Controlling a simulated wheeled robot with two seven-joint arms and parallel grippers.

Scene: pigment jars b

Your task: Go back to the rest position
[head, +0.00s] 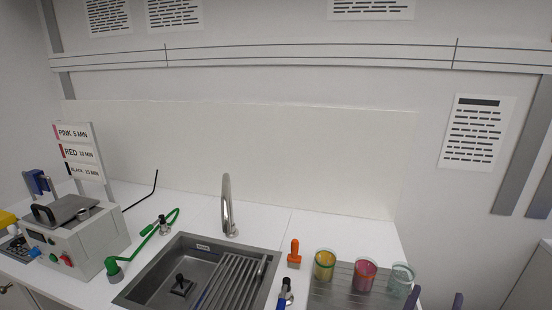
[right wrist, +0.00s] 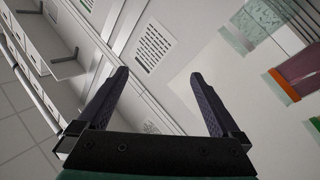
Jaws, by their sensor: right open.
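My right gripper (head: 435,300) is at the bottom right edge of the head view, to the right of the jars. Its two dark purple fingers stand apart with nothing between them. The right wrist view also shows the open, empty fingers (right wrist: 157,77). A yellow jar (head: 325,266), a pink jar (head: 364,276) and a clear greenish jar (head: 401,280) stand in a row on a grey ribbed surface (head: 340,296). The right wrist view shows the pink jar (right wrist: 301,70) and the greenish jar (right wrist: 258,16) at its upper right, apart from the fingers. My left gripper is not in view.
A sink (head: 160,275) with a tall tap (head: 228,205) is at the centre. An orange-handled brush (head: 294,254) is left of the jars. A grey-lidded machine (head: 70,235) and timing sign (head: 80,150) stand at left. The counter behind the jars is clear.

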